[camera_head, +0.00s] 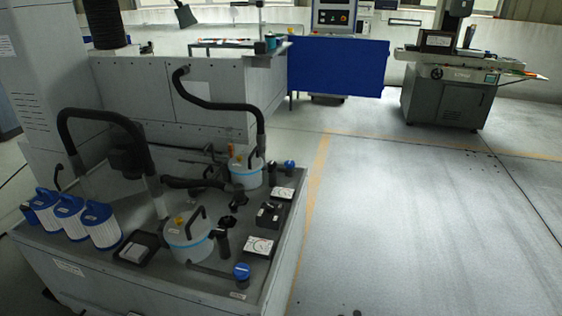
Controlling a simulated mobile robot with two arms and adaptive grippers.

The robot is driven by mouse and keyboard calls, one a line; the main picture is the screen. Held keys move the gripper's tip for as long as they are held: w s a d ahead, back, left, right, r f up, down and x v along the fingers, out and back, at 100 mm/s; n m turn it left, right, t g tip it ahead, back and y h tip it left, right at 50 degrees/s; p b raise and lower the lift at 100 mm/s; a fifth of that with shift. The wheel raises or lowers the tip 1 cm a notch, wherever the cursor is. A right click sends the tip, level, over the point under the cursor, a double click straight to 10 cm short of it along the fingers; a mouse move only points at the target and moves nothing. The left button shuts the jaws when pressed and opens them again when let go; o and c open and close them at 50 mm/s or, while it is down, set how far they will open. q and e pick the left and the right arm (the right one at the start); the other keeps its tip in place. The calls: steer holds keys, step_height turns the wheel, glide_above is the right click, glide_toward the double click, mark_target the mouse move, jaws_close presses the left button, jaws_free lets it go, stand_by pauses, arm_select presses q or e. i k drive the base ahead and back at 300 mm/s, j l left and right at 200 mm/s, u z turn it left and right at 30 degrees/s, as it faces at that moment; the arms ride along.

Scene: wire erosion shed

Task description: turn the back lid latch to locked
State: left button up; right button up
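Two pale round housings with light-blue bands stand on the grey tank top. The back housing (243,176) is the farther one, and its lid carries a dark arched handle (253,157). A dark upright part (271,174) stands at its right side; I cannot tell whether this is the latch or which way it is turned. The front housing (188,243) has a similar black handle and a dark upright part (223,243) at its right. Neither of my grippers can be made out; only small dark bits show at the bottom edge.
Black hoses (220,104) arch over the tank top. White pleated filters (102,230) with blue ends stand at the left. Gauges (259,246), a black box (269,215) and blue caps (241,271) line the right edge. The floor (410,230) at right is mostly clear.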

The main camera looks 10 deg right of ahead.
mark_target(272, 165)
steer(key=i+l+u, duration=0.15)
steer(key=l, duration=0.45)
steer(key=i+l+u, duration=0.2)
steer(key=l, duration=0.45)
steer(key=l+u, duration=0.15)
steer(key=l, duration=0.5)
